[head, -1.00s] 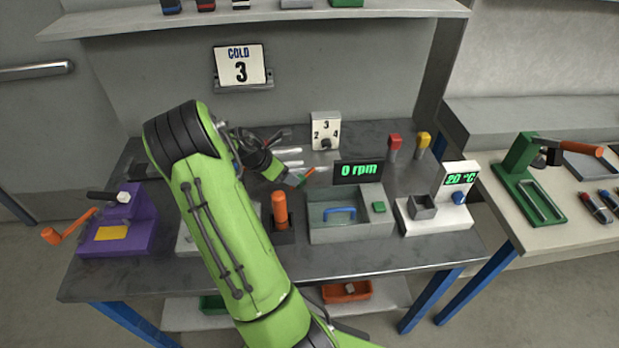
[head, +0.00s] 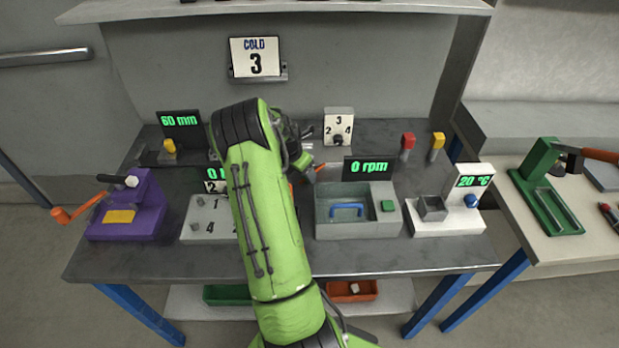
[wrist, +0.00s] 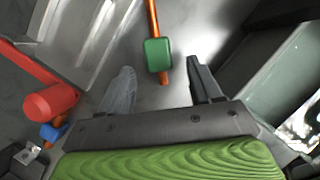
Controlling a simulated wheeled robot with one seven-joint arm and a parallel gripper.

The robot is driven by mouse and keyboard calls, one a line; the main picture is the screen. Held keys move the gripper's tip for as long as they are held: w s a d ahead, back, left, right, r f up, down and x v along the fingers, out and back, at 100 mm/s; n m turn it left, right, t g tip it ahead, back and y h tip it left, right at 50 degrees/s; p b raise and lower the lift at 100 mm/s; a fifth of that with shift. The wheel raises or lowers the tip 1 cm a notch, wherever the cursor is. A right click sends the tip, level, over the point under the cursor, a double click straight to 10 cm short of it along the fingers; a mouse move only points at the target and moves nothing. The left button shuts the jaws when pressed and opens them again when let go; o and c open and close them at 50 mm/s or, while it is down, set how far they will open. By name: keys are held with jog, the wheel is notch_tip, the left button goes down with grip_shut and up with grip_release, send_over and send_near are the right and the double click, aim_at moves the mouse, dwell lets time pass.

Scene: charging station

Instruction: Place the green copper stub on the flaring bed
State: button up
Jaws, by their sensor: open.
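The copper stub with its green block (wrist: 158,54) shows in the wrist view as a thin copper rod through a green collar. It lies just beyond my gripper's fingertips, roughly between them. My gripper (wrist: 163,80) is open and empty, one finger on each side of the rod's lower end. In the head view my arm hides most of the gripper, and only an orange bit (head: 320,167) of what may be the stub shows beside it. A purple fixture with a yellow pad (head: 119,216) stands at the left of the bench. I cannot tell which fixture is the flaring bed.
A grey tray unit with a blue handle (head: 347,210) and a 0 rpm display (head: 369,168) stand right of my arm. A white scale-like unit (head: 447,222) stands further right. A red cylinder (wrist: 48,103) is near the left finger in the wrist view. A green press (head: 545,190) is on the right bench.

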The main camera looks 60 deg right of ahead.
jog(key=x, duration=0.2)
jog(key=shift+d+f, duration=0.15)
jog(key=shift+f, duration=0.15)
jog(key=shift+r, duration=0.15)
jog(key=shift+c, duration=0.5)
grip_shut()
notch_tip(320, 180, up, 10)
jog(key=p, duration=0.2)
